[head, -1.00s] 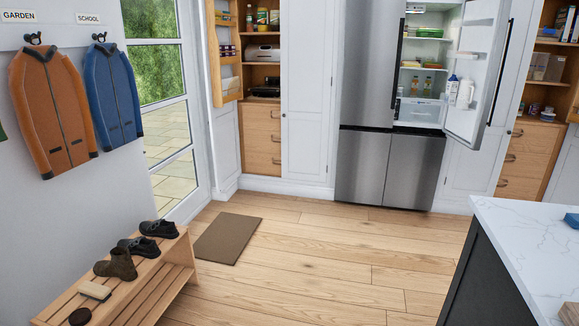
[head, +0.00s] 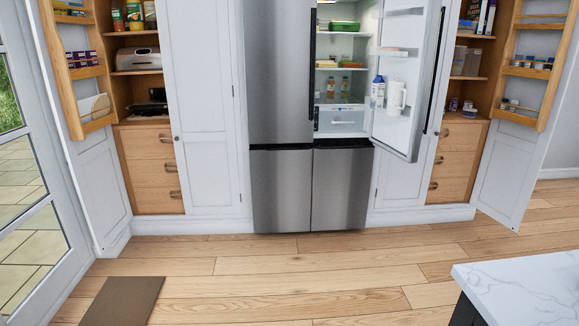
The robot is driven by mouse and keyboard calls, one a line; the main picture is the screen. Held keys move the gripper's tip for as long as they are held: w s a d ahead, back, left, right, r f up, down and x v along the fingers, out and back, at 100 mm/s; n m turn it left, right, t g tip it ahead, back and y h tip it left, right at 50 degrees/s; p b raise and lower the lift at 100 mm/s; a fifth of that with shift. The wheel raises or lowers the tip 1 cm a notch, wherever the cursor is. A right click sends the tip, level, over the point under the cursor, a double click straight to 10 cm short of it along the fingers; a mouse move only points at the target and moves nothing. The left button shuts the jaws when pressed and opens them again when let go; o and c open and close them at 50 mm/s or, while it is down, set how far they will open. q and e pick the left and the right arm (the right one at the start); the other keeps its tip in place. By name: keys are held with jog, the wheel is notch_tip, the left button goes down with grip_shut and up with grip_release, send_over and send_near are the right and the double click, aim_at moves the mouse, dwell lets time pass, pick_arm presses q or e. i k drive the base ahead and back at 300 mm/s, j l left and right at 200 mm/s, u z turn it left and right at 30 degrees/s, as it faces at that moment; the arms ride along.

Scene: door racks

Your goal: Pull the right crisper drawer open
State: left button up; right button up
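The fridge (head: 279,80) stands at the back wall, with its left upper door shut and its right upper door (head: 412,75) swung open to the right. Inside, below the shelves, a clear crisper drawer (head: 342,121) with a handle shows at the bottom of the open side; it looks shut. Two bottles (head: 338,87) stand on the shelf above it. The open door's racks hold a blue and white bottle (head: 378,91) and a white jug (head: 396,96). Neither of my grippers shows in the head view.
A white marble worktop (head: 525,288) juts in at the lower right. A brown mat (head: 123,301) lies on the floor at lower left. Tall cupboards with open rack doors (head: 527,65) flank the fridge. The wooden floor (head: 320,265) before the fridge is clear.

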aim_at(355, 113)
jog(key=i, duration=2.3)
